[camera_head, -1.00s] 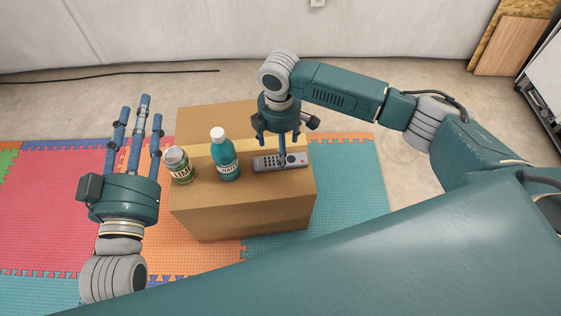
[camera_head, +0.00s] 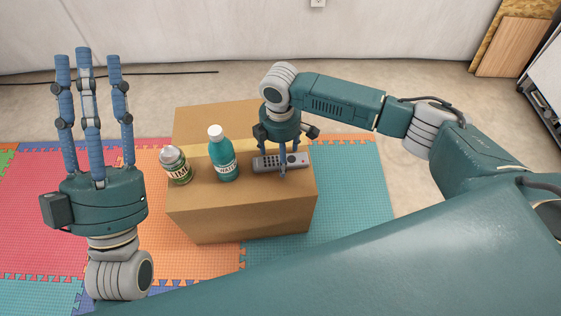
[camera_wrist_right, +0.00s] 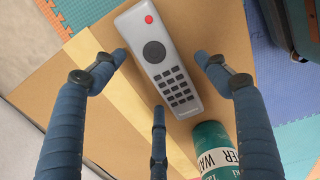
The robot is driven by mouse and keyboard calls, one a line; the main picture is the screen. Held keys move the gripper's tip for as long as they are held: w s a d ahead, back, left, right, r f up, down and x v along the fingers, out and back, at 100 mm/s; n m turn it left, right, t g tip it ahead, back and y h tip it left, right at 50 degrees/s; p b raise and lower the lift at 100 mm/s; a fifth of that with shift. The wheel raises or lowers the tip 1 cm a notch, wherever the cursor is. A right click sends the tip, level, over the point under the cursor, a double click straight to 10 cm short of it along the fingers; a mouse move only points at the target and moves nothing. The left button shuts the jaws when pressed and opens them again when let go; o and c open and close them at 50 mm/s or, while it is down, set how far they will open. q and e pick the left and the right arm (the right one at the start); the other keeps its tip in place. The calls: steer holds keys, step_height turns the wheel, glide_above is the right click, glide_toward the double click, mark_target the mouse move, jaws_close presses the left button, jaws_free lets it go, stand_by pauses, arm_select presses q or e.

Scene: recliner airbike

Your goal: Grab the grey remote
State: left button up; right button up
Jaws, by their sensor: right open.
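The grey remote (camera_head: 292,160) lies flat on top of the cardboard box (camera_head: 245,225), with a red button at one end. It also shows in the right wrist view (camera_wrist_right: 160,62), between the spread fingers. My right gripper (camera_head: 279,160) points down over the remote, open and empty. One finger hides a small part of the remote in the head view; I cannot tell whether it touches. In the right wrist view the fingers (camera_wrist_right: 160,80) stand around the remote. My left gripper (camera_head: 92,65) is open and empty, fingers pointing away, left of the box.
A teal water bottle (camera_head: 223,160) stands on the box just left of the remote. A green jar with a grey lid (camera_head: 176,166) stands farther left. Coloured foam mats (camera_head: 350,200) surround the box. A wall (camera_head: 130,40) runs along the back.

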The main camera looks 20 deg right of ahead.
steer(key=c, duration=1.2)
steer(key=shift+c, duration=0.6)
steer(key=shift+r, duration=0.2)
